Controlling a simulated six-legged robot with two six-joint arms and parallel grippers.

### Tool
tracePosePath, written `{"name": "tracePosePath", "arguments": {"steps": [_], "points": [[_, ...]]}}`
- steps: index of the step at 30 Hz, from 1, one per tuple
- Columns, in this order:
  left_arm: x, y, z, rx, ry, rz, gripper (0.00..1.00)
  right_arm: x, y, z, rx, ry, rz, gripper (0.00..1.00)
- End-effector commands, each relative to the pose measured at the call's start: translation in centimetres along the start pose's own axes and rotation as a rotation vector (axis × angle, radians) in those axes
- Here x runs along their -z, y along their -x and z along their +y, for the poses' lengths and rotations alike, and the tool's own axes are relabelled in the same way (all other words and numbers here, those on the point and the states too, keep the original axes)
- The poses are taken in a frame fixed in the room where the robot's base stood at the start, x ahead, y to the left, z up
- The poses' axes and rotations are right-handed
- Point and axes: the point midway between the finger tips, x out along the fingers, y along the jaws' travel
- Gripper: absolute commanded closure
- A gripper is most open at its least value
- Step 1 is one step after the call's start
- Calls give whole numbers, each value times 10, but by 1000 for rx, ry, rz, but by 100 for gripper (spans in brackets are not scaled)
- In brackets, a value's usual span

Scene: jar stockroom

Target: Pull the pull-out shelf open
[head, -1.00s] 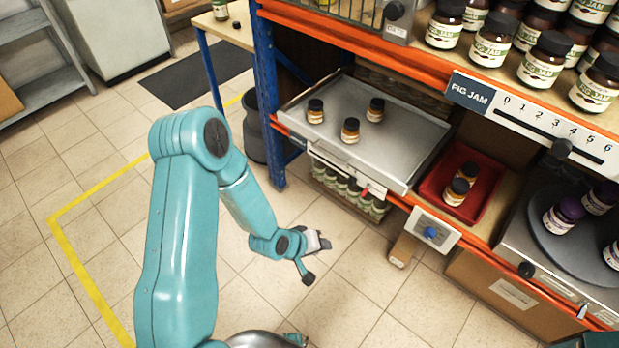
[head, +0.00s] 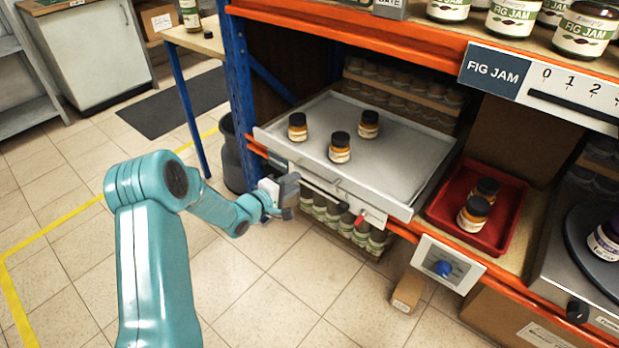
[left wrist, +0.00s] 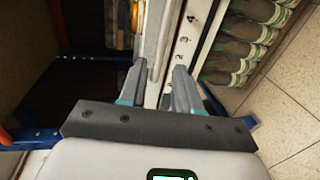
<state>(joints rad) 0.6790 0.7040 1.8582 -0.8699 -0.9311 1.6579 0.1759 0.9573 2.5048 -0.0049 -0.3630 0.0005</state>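The pull-out shelf (head: 395,170) is a grey metal tray in the orange and blue rack, with three small dark-lidded jars on it. Its front edge stands out a little past the orange beam. A thin handle (head: 322,180) shows along its front. My left gripper (head: 292,195) is at the left part of the shelf front, just below the edge. In the left wrist view its two fingers (left wrist: 158,88) are apart, with the light front edge of the shelf (left wrist: 157,35) running between and beyond them. I cannot tell whether they touch it. My right gripper is out of view.
Below the shelf are a white numbered strip (left wrist: 190,32) and a row of green-labelled jars (head: 345,228). A red tray (head: 462,235) with two jars and a blue-knob panel (head: 450,268) are to the right. A dark bin (head: 232,165) stands behind. Floor in front is clear.

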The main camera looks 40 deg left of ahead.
Motion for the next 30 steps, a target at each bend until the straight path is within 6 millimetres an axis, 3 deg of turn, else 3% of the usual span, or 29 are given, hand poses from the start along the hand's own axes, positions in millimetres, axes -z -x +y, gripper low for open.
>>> {"name": "tracePosePath", "arguments": {"steps": [3,9,15,22,23,25,26,30], "points": [[-1,-30,-3,-2,-2,-3,68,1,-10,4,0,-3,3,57],[0,-65,-2,0,-1,-3,68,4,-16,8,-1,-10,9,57],[0,-79,0,1,0,-3,68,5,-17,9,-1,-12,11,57],[1,-81,1,1,-1,-3,68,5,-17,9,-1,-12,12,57],[1,-81,1,1,0,-3,71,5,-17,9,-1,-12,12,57],[1,-81,1,1,0,-3,94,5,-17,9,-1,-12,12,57],[1,-81,1,1,0,-3,100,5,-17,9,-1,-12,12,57],[1,-81,1,1,0,-3,100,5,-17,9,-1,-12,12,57]]}}
